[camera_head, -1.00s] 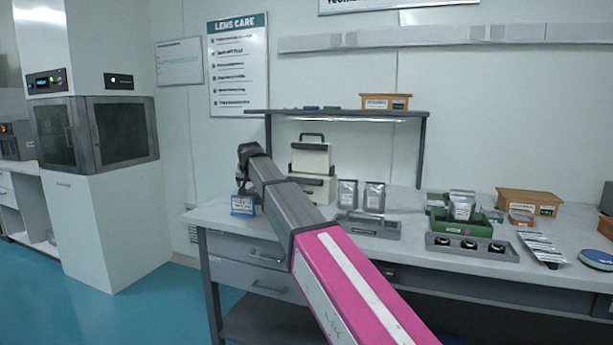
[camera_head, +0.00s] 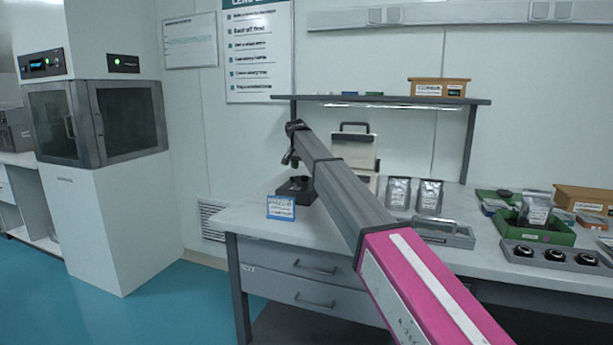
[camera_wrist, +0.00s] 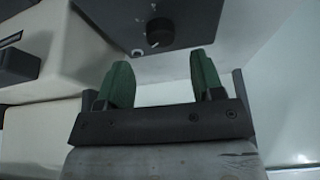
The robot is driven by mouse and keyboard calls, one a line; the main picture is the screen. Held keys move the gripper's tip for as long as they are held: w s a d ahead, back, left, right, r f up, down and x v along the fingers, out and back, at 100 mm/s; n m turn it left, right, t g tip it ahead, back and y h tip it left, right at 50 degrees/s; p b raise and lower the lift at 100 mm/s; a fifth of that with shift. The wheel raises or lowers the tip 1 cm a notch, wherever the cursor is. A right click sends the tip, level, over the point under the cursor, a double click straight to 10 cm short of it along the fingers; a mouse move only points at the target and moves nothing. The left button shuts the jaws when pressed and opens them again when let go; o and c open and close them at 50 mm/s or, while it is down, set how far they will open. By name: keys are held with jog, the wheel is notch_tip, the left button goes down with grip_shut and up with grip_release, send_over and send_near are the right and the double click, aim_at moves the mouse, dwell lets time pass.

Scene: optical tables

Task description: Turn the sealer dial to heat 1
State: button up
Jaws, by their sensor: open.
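The sealer (camera_head: 357,150) is a cream machine with a dark top handle, on the left part of the table and partly hidden behind my arm. In the wrist view its cream body (camera_wrist: 75,50) fills the left side. A dark panel at the top carries the round black dial (camera_wrist: 159,32) with a pale pointer mark. My gripper (camera_wrist: 163,82) has two green fingers, apart and empty. The dial lies beyond the fingertips, roughly centred between them, with a visible gap. The heat markings are too small to read. In the head view my gripper (camera_head: 290,160) is small and dark, left of the sealer.
A dark box (camera_head: 297,190) and a blue-edged sign (camera_head: 281,207) stand at the table's left end, below my gripper. Silver pouches (camera_head: 398,193), a grey tray (camera_head: 443,234) and a green bin (camera_head: 540,232) stand to the right. A shelf (camera_head: 385,101) runs above the sealer.

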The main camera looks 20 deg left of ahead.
aim_at(304, 176)
jog(key=shift+x, duration=2.55)
jog(key=shift+a, duration=0.1)
jog(key=c, duration=0.9)
